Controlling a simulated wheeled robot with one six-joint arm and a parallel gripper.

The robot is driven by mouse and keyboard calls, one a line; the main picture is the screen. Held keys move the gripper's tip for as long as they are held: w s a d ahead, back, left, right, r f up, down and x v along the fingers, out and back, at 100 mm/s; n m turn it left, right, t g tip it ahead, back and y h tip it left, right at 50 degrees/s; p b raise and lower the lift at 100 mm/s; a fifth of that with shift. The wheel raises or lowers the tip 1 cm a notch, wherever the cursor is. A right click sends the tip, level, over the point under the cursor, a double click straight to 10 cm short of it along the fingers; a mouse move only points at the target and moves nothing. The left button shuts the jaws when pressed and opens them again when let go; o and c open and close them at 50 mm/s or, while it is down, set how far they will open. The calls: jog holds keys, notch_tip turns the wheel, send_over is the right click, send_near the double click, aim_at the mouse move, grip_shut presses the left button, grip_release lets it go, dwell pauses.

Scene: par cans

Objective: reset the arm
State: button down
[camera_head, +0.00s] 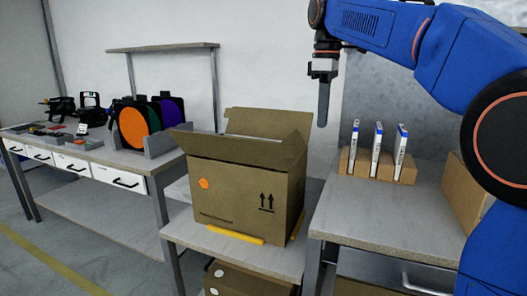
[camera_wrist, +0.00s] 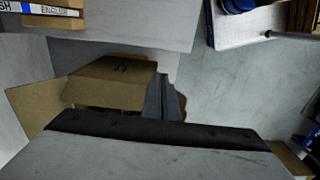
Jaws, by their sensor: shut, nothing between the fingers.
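My blue arm reaches in from the right in the head view. My gripper (camera_head: 323,105) hangs pointing down, above and to the right of the open cardboard box and apart from everything. Its fingers are together and hold nothing. In the wrist view the gripper (camera_wrist: 165,98) shows as dark closed fingers in front of the box.
An open cardboard box (camera_head: 240,195) stands on a small table below left of my gripper. On the right bench (camera_head: 370,215) several upright white-and-blue items (camera_head: 377,150) stand in a cardboard holder. A left bench (camera_head: 105,165) carries par cans and coloured discs (camera_head: 133,127).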

jog(key=s+d+f+m+t, duration=0.1)
jog(key=s+d+f+m, duration=0.4)
jog(key=s, duration=0.3)
jog(key=s+d+f+m+t, duration=0.2)
jog(key=s+d+f, duration=0.2)
jog(key=s+f, duration=0.4)
jog(key=s+d+f+m+t, duration=0.1)
jog(key=s+d+f+m, duration=0.1)
jog(key=s+f, duration=0.5)
jog(key=s+d+f+m, duration=0.2)
jog(key=s+f+m, duration=0.2)
jog(key=s+f, duration=0.4)
notch_tip(320, 180, down, 5)
jog(key=shift+r+t, duration=0.2)
jog(key=shift+t, duration=0.2)
jog(key=shift+d, duration=0.1)
